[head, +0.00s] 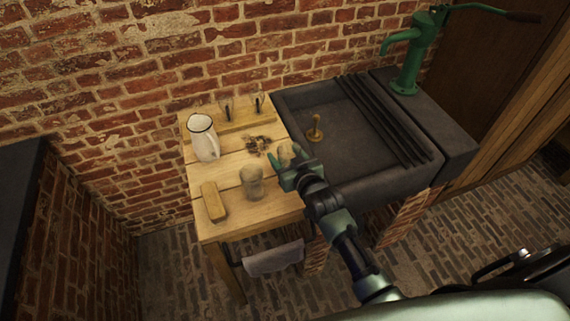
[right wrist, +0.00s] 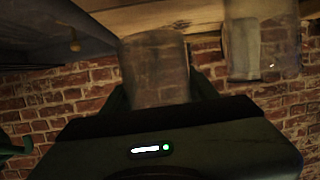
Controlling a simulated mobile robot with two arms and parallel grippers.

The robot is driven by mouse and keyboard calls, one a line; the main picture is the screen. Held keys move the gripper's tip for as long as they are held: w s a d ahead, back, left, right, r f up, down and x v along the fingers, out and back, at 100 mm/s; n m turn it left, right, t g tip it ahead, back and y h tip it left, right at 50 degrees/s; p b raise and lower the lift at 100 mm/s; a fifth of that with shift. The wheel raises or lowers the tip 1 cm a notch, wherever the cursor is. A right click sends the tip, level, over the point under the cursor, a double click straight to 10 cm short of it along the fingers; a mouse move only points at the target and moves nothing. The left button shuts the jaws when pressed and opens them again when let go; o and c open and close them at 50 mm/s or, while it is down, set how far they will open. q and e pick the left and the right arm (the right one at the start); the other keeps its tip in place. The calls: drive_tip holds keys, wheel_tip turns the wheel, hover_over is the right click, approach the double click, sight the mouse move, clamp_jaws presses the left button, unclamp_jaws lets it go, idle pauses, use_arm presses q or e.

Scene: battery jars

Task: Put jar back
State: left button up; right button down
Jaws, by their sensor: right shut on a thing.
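My right gripper (head: 284,165) is shut on a cloudy glass jar (head: 286,152) at the right edge of the wooden table, near the sink. The same jar (right wrist: 155,68) fills the middle of the right wrist view, between the fingers. Whether its base touches the table is hard to tell. A second cloudy jar (head: 252,183) stands upright on the front part of the table, left of my gripper and apart from it. It also shows in the right wrist view (right wrist: 242,48). My left gripper is out of view.
On the table (head: 232,222) are a white pitcher (head: 203,140), a wooden block or brush (head: 213,201), dark scraps (head: 258,145) and a wooden rack (head: 240,119) with small upright items. A dark sink (head: 350,142) with a green pump (head: 408,65) adjoins on the right.

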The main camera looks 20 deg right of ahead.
drive_tip(key=shift+f, duration=0.75)
wheel_tip(320, 180, down, 2)
drive_tip(key=shift+f, duration=0.6)
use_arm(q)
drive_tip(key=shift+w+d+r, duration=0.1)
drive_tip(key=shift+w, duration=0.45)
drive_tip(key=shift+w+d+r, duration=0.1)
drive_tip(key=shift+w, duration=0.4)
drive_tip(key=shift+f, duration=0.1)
use_arm(e)
drive_tip(key=shift+f, duration=0.1)
drive_tip(key=shift+f, duration=0.15)
drive_tip(key=shift+c, duration=2.1)
unclamp_jaws()
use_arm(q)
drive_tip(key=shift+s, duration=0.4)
